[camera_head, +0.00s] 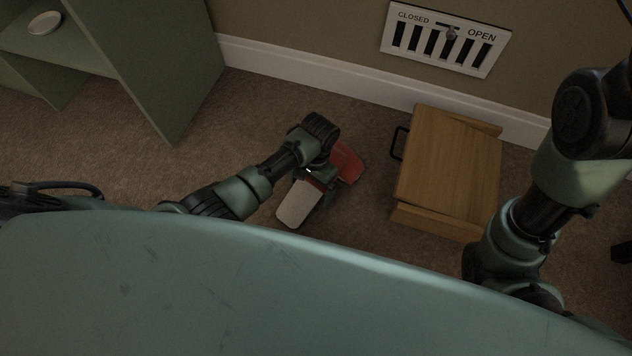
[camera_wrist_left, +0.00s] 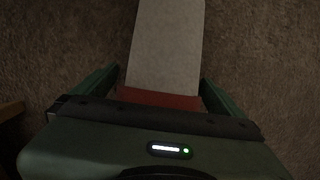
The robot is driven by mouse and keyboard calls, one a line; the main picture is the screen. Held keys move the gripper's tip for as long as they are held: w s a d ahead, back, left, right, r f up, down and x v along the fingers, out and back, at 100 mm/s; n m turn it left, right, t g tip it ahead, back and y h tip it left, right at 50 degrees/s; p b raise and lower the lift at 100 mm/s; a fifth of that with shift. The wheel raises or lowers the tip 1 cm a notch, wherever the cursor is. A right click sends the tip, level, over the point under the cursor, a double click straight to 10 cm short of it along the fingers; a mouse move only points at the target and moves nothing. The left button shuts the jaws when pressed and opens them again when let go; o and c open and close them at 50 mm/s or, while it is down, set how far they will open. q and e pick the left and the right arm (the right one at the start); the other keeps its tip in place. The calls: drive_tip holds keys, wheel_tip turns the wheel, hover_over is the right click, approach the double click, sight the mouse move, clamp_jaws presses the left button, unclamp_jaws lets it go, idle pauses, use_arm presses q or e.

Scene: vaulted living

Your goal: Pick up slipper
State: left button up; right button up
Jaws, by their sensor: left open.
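The slipper has a pale grey-white sole part (camera_head: 299,204) and a red part (camera_head: 347,161). It lies on the carpet, partly hidden under my left gripper (camera_head: 317,182). In the left wrist view the pale part (camera_wrist_left: 165,45) runs up to the top edge, and a strip of red (camera_wrist_left: 158,98) shows close to the gripper body. My left gripper (camera_wrist_left: 160,80) is open, with one green finger on each side of the slipper. I cannot tell whether the fingers touch it. My right arm shows at the right, but its gripper is out of view.
A wooden box-like cabinet (camera_head: 450,160) with a dark handle stands right of the slipper. A green shelf unit (camera_head: 150,65) holding a small white dish (camera_head: 45,22) stands at the upper left. A vent (camera_head: 445,38) is on the wall. Carpet between shelf and slipper is clear.

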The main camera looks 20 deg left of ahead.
use_arm(q)
drive_tip(key=shift+f, duration=0.15)
drive_tip(key=c, duration=1.3)
